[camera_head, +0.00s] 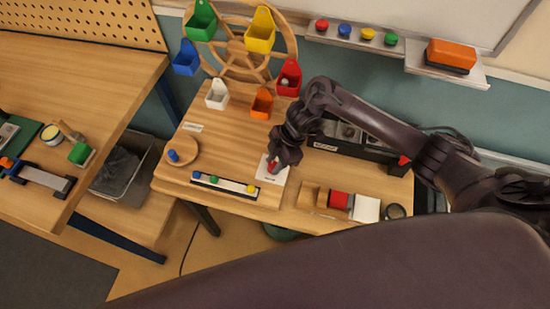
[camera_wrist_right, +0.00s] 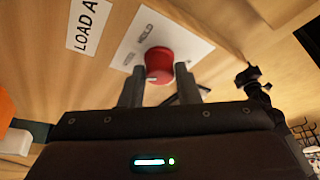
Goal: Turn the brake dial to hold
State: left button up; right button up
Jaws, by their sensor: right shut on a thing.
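The red brake dial (camera_wrist_right: 158,62) sits on a white printed card (camera_wrist_right: 190,42) on the wooden bench. A light mark shows on the dial's lower edge in the right wrist view. My left gripper is not in view.
A wooden wheel (camera_head: 238,62) with coloured buckets stands behind. A strip with coloured knobs (camera_head: 225,184) lies at the bench front, and a round disc with a blue peg (camera_head: 173,156) is left. A black tray (camera_head: 345,150) and a red spool (camera_head: 340,200) are right.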

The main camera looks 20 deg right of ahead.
jog(key=m+p, duration=0.1)
jog(key=m+t+p, duration=0.1)
jog(key=m+p, duration=0.1)
jog(key=m+t+p, duration=0.1)
jog(key=m+p, duration=0.1)
jog(key=shift+s+r, duration=0.2)
jog(key=shift+r, duration=0.1)
jog(key=shift+a+m+t+p, duration=0.1)
jog(key=shift+m+t+p, duration=0.2)
jog(key=shift+m+p, duration=0.7)
jog(key=m+p, duration=0.1)
jog(key=m, duration=0.1)
jog(key=m+t+h+p, duration=0.1)
jog(key=m, duration=0.1)
jog(key=shift+f+h+p, duration=0.1)
jog(key=shift+h+p, duration=0.2)
jog(key=shift+m+t+p, duration=0.3)
jog(key=shift+m+p, duration=0.05)
jog(key=shift+m, duration=0.35)
jog(key=shift+f+h, duration=0.1)
jog(key=shift+h, duration=0.2)
jog(key=o, duration=1)
jog(key=shift+v, duration=3.9)
